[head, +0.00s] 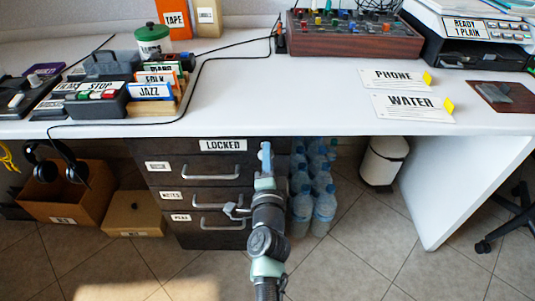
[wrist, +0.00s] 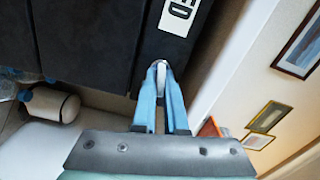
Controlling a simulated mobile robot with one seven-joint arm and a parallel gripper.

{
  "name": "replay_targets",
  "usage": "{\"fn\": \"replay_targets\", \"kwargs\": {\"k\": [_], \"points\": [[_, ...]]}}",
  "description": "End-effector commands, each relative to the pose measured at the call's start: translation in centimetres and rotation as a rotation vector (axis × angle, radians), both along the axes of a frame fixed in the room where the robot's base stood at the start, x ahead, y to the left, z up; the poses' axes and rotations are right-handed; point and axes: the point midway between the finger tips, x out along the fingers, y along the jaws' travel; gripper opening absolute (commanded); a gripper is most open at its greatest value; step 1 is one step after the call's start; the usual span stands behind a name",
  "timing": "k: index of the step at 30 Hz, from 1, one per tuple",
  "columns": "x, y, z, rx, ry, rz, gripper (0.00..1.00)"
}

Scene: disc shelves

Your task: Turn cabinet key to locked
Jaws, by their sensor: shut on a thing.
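The dark cabinet (head: 165,165) stands under the white desk and has several drawers with silver handles. A white label (head: 222,145) on its top front reads LOCKED. My gripper (head: 266,147) is at the upper right of the cabinet front, right of that label. In the wrist view, the blue fingers of my gripper (wrist: 163,80) are shut on a small pale rounded thing, which appears to be the key (wrist: 161,68), against the dark front. The end of the label (wrist: 178,12) shows beyond. My fingers hide the key in the head view, and its turn angle cannot be told.
Several water bottles (head: 325,205) stand just right of the cabinet, near my arm. A white bin (head: 384,160) is farther right. An orange box (head: 65,205) with headphones and a lidded box (head: 133,218) are at left. The desk edge (head: 300,133) overhangs the cabinet.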

Motion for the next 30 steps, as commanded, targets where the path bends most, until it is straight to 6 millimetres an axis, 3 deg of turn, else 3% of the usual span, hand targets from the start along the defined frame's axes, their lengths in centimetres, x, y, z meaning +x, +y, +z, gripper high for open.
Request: {"fn": "replay_targets", "kwargs": {"k": [12,29,30], "points": [[-0.04,-0.03,-0.18,0.195,0.002,-0.001,0.0],[-0.04,-0.02,-0.21,0.226,0.002,0.0,0.0],[-0.04,-0.02,-0.21,0.226,0.002,0.0,0.14]]}}
